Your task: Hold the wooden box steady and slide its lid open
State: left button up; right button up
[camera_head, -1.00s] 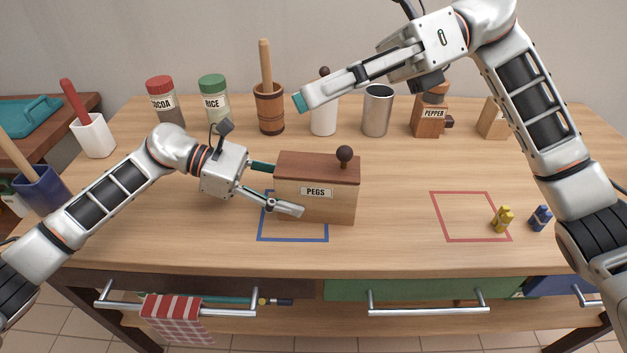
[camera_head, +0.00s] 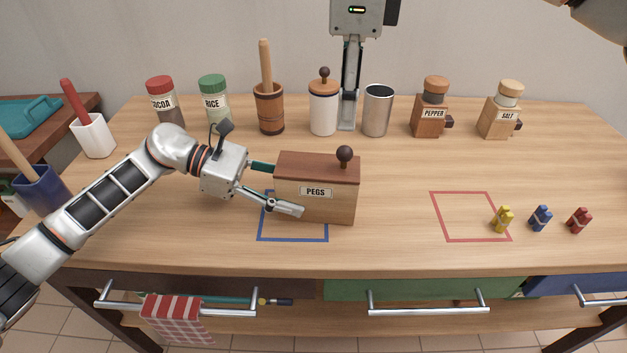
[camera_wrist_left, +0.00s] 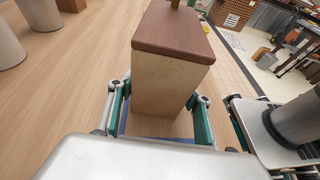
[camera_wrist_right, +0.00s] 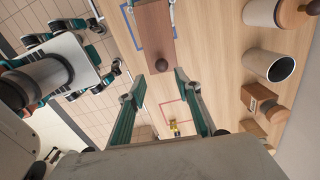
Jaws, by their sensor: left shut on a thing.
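The wooden box (camera_head: 335,207) labelled PEGS stands upright on the table, partly over the blue outline. Its dark reddish-brown lid (camera_head: 305,167) covers the top, with a round dark knob (camera_head: 345,154) near the right end. My left gripper (camera_head: 286,190) is shut on the box's left end, one finger along the front and the other behind; the left wrist view shows the box end (camera_wrist_left: 168,88) between the fingers. My right gripper (camera_head: 347,125) is above and behind the box, seen edge-on. In the right wrist view its fingers (camera_wrist_right: 159,80) are apart and empty, with the knob (camera_wrist_right: 163,65) beyond them.
A lidded white jar (camera_head: 323,108), a metal cup (camera_head: 377,110) and a pepper mill (camera_head: 431,118) stand along the back. A red outline (camera_head: 452,240) and yellow, blue and red pegs (camera_head: 540,218) lie at right.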

aim_at(345, 146)
jog(key=shift+w+d+f, duration=0.1)
jog(key=shift+d+f, duration=0.1)
jog(key=shift+f, duration=4.75)
jog(key=c, duration=0.9)
jog(key=shift+c, duration=0.2)
